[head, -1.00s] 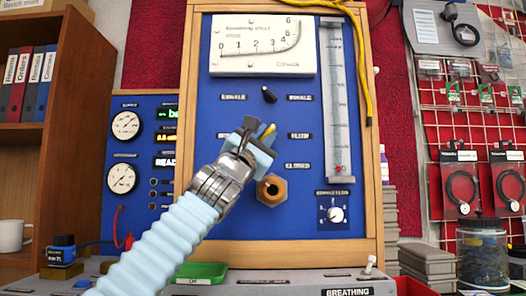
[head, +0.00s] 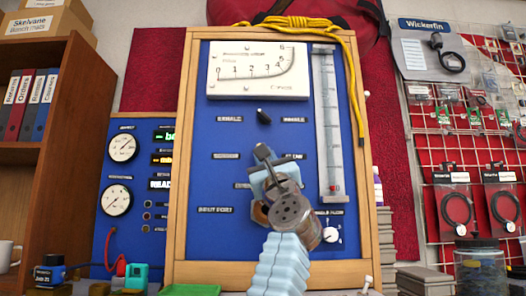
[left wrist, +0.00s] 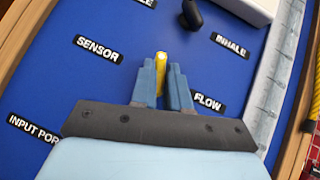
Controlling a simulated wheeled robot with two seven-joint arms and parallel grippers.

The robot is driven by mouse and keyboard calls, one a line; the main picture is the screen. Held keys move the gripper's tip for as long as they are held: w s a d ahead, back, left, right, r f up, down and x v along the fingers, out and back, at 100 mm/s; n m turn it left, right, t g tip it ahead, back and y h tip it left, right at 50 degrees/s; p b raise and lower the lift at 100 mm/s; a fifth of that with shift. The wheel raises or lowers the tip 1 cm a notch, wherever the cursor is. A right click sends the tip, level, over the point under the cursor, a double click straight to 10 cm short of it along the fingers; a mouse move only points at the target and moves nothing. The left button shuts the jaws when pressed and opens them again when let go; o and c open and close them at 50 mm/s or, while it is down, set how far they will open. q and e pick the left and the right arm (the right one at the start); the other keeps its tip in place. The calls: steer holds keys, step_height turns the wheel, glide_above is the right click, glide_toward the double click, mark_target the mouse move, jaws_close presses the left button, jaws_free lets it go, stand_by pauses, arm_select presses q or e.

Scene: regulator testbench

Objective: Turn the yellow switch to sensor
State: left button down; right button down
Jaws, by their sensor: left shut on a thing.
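The yellow switch (left wrist: 161,72) is on the blue panel between the "SENSOR" label (left wrist: 97,48) and the "FLOW" label (left wrist: 207,102). In the left wrist view my left gripper (left wrist: 162,85) is shut on it, one blue finger on each side. In the head view my left gripper (head: 268,165) is against the panel and hides the switch. My right gripper is not in view.
A black knob (head: 264,117) sits above the switch, between the "EXHALE" and "INHALE" labels. A gauge (head: 258,70) is at the top and a clear flow tube (head: 328,125) is at the right. A brass fitting (head: 259,213) is partly behind my gripper.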

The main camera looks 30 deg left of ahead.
arm_select(q)
steer(key=n+g+p, duration=0.1)
steer(key=n+g, duration=0.1)
steer(key=n+g+y+p, duration=0.1)
steer(key=n+g, duration=0.1)
steer(key=n, duration=0.1)
steer(key=r+n+g+y+p, duration=0.1)
steer(key=n+p, duration=0.1)
steer(key=shift+w+d+g, duration=0.2)
steer(key=shift+d+g, duration=0.05)
steer(key=shift+g, duration=0.15)
steer(key=shift+f+n+g+p, duration=0.15)
steer(key=shift+n+g+p, duration=1)
steer(key=shift+n, duration=0.35)
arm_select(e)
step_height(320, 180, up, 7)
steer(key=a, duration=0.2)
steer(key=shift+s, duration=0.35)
arm_select(q)
steer(key=c, duration=1.3)
jaws_free()
steer(key=shift+o, duration=0.8)
steer(key=shift+w+a+f, duration=0.1)
steer(key=shift+f, duration=0.05)
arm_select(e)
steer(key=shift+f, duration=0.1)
